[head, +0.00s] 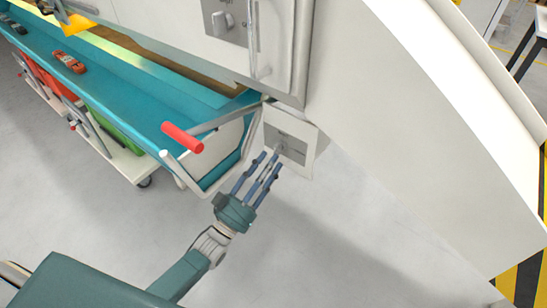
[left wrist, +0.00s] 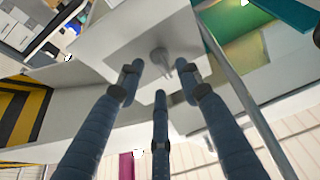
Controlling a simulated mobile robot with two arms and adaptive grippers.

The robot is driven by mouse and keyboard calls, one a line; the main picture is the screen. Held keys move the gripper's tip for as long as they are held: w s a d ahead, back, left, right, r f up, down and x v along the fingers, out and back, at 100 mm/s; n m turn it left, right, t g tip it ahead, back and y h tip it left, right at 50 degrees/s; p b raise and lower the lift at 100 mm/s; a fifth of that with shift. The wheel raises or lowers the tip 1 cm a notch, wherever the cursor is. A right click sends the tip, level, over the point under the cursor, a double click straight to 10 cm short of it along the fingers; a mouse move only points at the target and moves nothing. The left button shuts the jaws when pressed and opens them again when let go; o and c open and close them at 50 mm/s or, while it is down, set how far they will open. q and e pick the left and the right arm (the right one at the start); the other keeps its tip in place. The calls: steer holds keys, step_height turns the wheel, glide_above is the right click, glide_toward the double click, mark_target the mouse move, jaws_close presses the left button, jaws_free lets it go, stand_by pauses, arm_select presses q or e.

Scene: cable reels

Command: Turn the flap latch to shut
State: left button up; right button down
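The flap latch (head: 280,148) is a small grey knob on a dark grey plate. The plate sits on a white square flap (head: 312,140) at the lower corner of the white machine. In the left wrist view the latch (left wrist: 160,58) is a grey knob with a short lever on the pale flap. My left gripper (head: 268,163) has three blue fingers, spread and empty. Its fingertips (left wrist: 159,82) point at the latch and lie close in front of it; I cannot tell whether they touch. Which way the latch lever is set is hard to tell. My right gripper is not in view.
A red handle (head: 182,137) on a metal bar is left of the flap, beside a teal trough (head: 120,100). A second grey latch (head: 222,22) and a door handle (head: 260,45) are above. A white panel (head: 430,130) fills the right. Grey floor below is clear.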

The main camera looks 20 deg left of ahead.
arm_select(q)
steer(key=v, duration=0.9)
steer(key=shift+f, duration=0.15)
